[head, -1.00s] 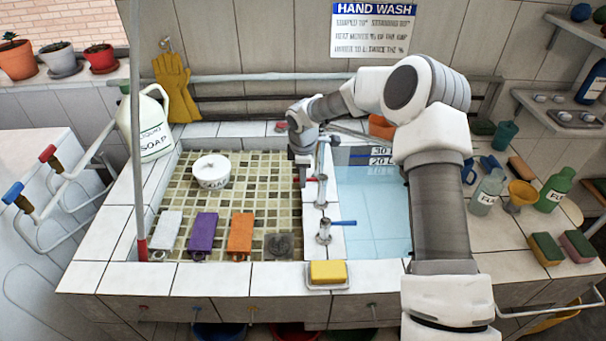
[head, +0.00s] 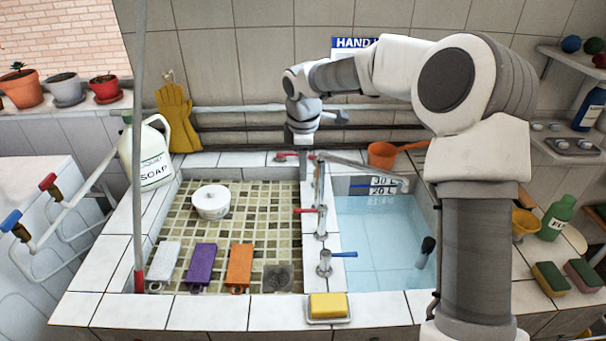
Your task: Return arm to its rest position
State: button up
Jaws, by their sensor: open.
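My arm rises at the right of the head view, bends at its elbow and reaches left over the back of the sink. My gripper (head: 304,149) hangs from its end, pointing down. It is open and nothing shows in it. It is in front of the back wall, above the rear end of the divider with the taps (head: 321,205). The gap between its fingers is hard to make out at this size.
The right basin (head: 375,230) holds water. A yellow sponge (head: 328,305) lies on the front ledge. An orange pan (head: 382,155) stands at the back.

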jog(key=shift+r, duration=0.15)
jog(key=s+d+r+m+t+h, duration=0.1)
jog(key=s+d+r+m, duration=0.4)
jog(key=s, duration=0.4)
jog(key=s+d+r+m+t+h, duration=0.1)
jog(key=s+d+r+m, duration=0.25)
jog(key=s+r, duration=0.4)
jog(key=s+d+f+m+y, duration=0.1)
jog(key=s+m, duration=0.3)
jog(key=s, duration=0.5)
jog(key=s+d+f+m+t+y, duration=0.1)
jog(key=s+d+m, duration=0.1)
jog(key=s+m, duration=0.3)
jog(key=shift+s+d, duration=0.4)
jog(key=shift+s, duration=1.45)
jog(key=shift+a, duration=0.1)
